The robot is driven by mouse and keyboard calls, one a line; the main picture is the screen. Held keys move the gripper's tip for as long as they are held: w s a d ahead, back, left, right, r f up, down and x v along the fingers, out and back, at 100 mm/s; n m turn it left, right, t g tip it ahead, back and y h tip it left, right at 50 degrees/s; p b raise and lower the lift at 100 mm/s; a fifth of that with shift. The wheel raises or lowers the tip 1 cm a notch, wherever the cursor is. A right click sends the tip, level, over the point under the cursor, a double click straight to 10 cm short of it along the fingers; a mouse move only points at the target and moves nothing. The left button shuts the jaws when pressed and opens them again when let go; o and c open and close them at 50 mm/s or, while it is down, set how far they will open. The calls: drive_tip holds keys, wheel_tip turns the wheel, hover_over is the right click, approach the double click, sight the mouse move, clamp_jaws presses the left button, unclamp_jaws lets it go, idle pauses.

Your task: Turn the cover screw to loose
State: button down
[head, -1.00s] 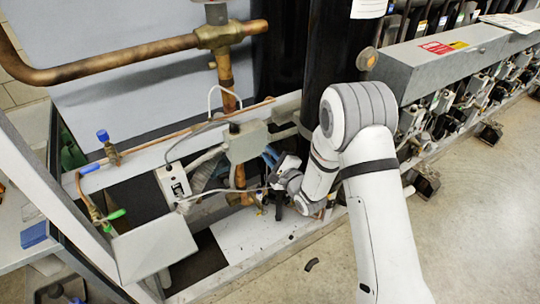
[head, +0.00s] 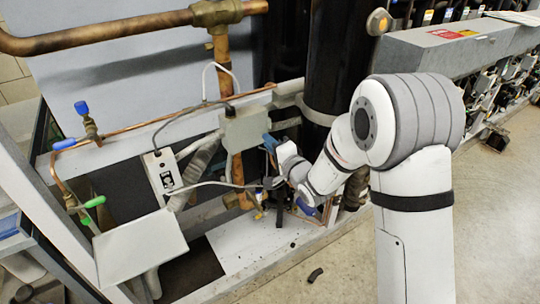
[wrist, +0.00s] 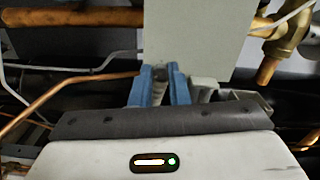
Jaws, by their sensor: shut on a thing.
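A grey box with a flat cover (head: 245,127) is fixed by the upright copper pipe in the head view. Its pale cover face also fills the upper middle of the wrist view (wrist: 205,40). My gripper (head: 268,143) is at the right lower side of this box. In the wrist view its two blue fingers (wrist: 160,80) are close together at the cover's lower edge. A small dark piece, which looks like the cover screw (wrist: 159,70), is between the fingertips. The fingers hide most of it, and its turn angle cannot be made out.
Copper pipes (head: 110,42) run above and left of the box. A thick black cylinder (head: 340,70) stands close to the right of my gripper. A white switch box (head: 162,175) and cables are at the left. Open floor (head: 350,270) is at the front.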

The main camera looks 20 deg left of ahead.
drive_tip(key=shift+f+n+b, duration=0.15)
drive_tip(key=shift+n+b, duration=3.25)
drive_tip(key=shift+b, duration=0.5)
drive_tip(key=c, duration=1.4)
unclamp_jaws()
drive_tip(key=shift+v, duration=3.85)
drive_tip(key=shift+d, duration=0.1)
